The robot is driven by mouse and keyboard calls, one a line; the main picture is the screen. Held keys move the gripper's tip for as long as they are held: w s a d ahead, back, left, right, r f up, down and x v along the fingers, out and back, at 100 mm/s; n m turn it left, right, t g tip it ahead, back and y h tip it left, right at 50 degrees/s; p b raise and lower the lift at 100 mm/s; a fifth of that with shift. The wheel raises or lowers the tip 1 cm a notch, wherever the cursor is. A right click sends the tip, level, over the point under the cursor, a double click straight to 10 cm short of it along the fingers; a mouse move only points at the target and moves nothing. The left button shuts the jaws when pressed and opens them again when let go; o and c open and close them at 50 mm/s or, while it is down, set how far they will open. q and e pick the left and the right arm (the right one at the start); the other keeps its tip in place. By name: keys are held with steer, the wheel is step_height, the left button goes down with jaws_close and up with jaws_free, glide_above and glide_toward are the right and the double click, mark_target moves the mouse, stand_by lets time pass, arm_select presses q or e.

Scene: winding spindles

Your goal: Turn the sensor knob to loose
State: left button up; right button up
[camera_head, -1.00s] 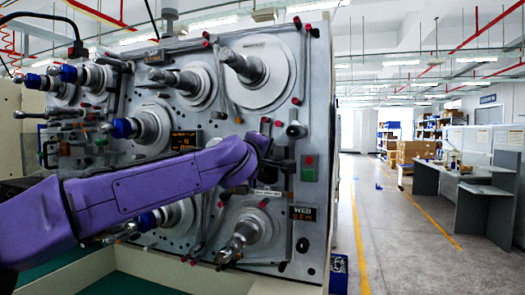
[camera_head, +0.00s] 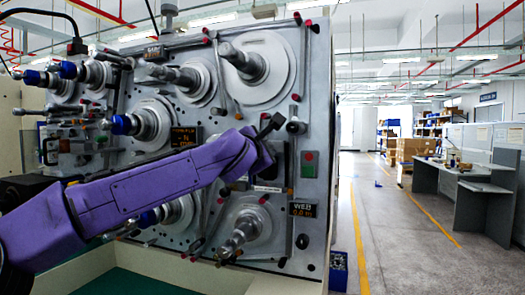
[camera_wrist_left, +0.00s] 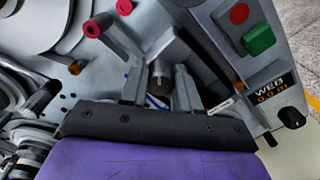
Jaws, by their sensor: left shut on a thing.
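A small grey cylindrical knob (camera_wrist_left: 159,78) stands out from the machine panel in the left wrist view. The two fingers of my left gripper (camera_wrist_left: 160,84) are around it, one on each side, shut on it. Any marking on the knob is not readable. In the head view my purple left arm (camera_head: 150,190) reaches across the panel from the left. Its wrist (camera_head: 255,158) is close to the panel, left of the red and green buttons, and largely hides the fingers and the knob. My right gripper is not in view.
The grey machine panel (camera_head: 318,120) carries several spindles with discs (camera_head: 265,70) and rods with red ends. Beside the gripper are a red and green button box (camera_wrist_left: 258,38) and a WEB display (camera_wrist_left: 272,92) with a black knob (camera_wrist_left: 291,117). The aisle (camera_head: 395,230) at right is clear.

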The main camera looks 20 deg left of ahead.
arm_select(q)
steer(key=n+b, duration=0.1)
steer(key=n, duration=0.3)
steer(key=shift+f+n, duration=0.15)
steer(key=shift+n, duration=0.15)
steer(key=n+b, duration=0.1)
steer(key=n, duration=0.1)
steer(key=shift+n+b, duration=0.3)
steer(key=shift+n, duration=0.7)
steer(key=shift+r, duration=0.25)
steer(key=o, duration=1.1)
steer(key=shift+c, duration=0.2)
steer(key=shift+b, duration=0.3)
